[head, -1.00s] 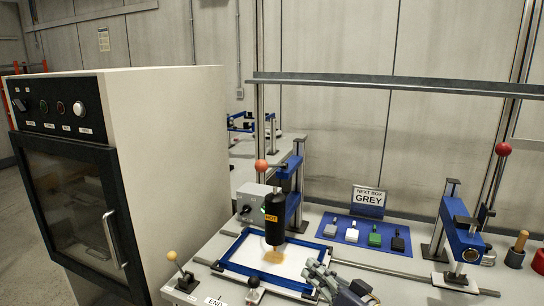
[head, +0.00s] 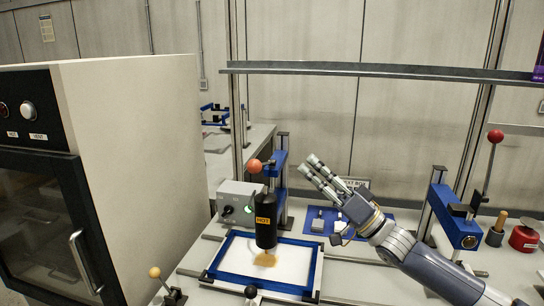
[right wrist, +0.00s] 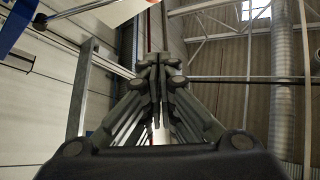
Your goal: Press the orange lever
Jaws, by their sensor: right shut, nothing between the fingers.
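The orange lever's round knob (head: 254,165) shows in the head view, beside the top of the blue press column. Below it hangs a black cylinder (head: 266,222) with an orange "HOT" label, over a white plate in a blue frame (head: 238,281). My right gripper (head: 313,170) is raised to the right of the knob, apart from it, with its fingers pointing up and left. Its fingers are together and empty, and they also show shut in the right wrist view (right wrist: 158,75). My left gripper is not in view.
A grey control box (head: 238,200) stands behind the frame. Small yellow (head: 154,272) and black (head: 250,292) knobs stand at the front. A second blue press with a red knob (head: 495,136) is at right. My right arm partly covers the blue mat (head: 322,213). A shelf (head: 380,71) crosses above.

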